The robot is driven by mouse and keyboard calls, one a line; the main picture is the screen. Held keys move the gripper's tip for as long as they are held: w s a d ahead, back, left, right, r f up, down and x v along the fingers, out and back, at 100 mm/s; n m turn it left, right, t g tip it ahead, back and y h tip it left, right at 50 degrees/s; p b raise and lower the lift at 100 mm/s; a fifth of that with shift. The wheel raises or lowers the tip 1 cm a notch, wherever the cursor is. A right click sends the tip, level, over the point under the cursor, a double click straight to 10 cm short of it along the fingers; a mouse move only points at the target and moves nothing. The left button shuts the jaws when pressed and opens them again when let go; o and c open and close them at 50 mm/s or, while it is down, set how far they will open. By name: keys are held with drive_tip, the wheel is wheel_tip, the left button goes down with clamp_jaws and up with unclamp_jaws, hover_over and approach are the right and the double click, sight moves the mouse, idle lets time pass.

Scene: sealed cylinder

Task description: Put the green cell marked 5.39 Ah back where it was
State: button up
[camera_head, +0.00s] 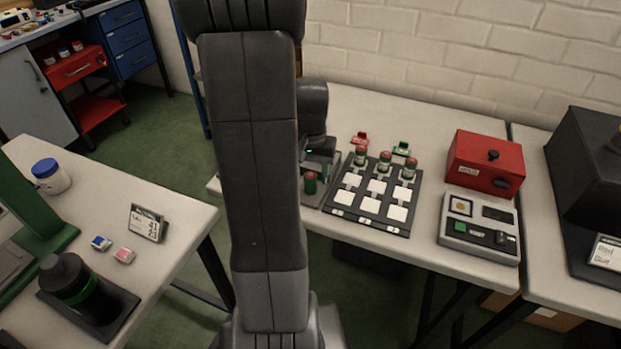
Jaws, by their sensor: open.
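My gripper (317,163) is partly hidden behind my own arm and hangs over the near left part of the middle table. Its jaws are open. A green cell with a reddish top (310,183) stands upright just below the jaws, on a grey plate; I cannot tell whether the jaws reach around it. Three more green cells with red tops stand in the back row of a dark board with white squares (336,207): a left one (361,155), a middle one (384,162) and a right one (409,169). Capacity marks are too small to read.
A red box (485,158) and a grey meter-like device (478,228) stand right of the board. The left table holds a dark bottle (75,285), a blue-lidded jar (50,176) and a sign (146,223).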

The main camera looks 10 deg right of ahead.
sight(310, 174)
wheel_tip(310, 174, up, 10)
drive_tip(key=shift+f+p, duration=0.25)
drive_tip(key=shift+p, duration=0.1)
idle(1.0)
wheel_tip(310, 174, down, 12)
drive_tip(key=shift+f+b, duration=0.1)
drive_tip(key=shift+b, duration=0.55)
drive_tip(key=shift+w+r, duration=0.1)
drive_tip(key=shift+r, duration=1.65)
